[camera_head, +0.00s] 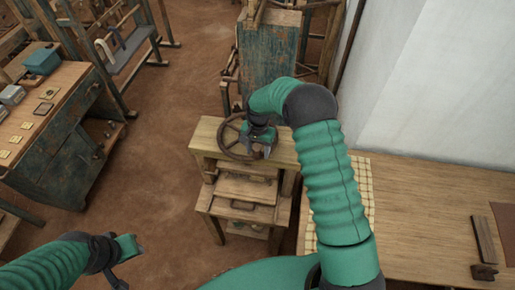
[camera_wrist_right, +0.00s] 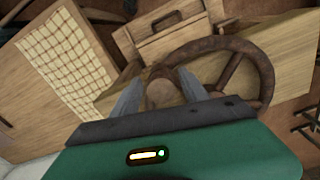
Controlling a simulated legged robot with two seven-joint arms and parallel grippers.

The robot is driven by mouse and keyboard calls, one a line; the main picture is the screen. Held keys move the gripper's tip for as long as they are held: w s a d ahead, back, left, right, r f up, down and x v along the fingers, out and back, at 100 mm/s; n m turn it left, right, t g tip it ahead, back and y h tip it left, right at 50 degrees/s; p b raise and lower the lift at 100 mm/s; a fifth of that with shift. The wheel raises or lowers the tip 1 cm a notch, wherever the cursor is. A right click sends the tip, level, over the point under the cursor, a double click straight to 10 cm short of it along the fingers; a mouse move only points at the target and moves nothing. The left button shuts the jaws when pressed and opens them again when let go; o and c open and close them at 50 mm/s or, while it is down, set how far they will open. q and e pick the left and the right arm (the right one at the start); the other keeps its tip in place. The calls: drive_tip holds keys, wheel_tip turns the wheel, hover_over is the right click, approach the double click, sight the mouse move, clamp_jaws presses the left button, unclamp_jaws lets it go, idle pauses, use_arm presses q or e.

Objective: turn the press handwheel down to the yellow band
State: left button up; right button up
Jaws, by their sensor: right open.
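The brown handwheel (camera_head: 228,148) lies flat on top of the wooden press (camera_head: 207,136), in the middle of the head view. My right gripper (camera_head: 261,154) is over the wheel from above. I see no yellow band.
A worn green cabinet (camera_head: 268,62) stands behind the press, beside a white wall (camera_head: 430,95). A wooden table (camera_head: 430,210) with a checked cloth (camera_head: 366,190) is at the right. A workbench (camera_head: 62,100) with small items stands at the left. Bare floor lies between.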

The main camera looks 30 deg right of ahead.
drive_tip(key=shift+d, duration=0.1)
drive_tip(key=shift+c, duration=1.1)
drive_tip(key=shift+a+r, duration=0.1)
drive_tip(key=shift+a, duration=0.4)
clamp_jaws()
drive_tip(key=shift+d, duration=0.25)
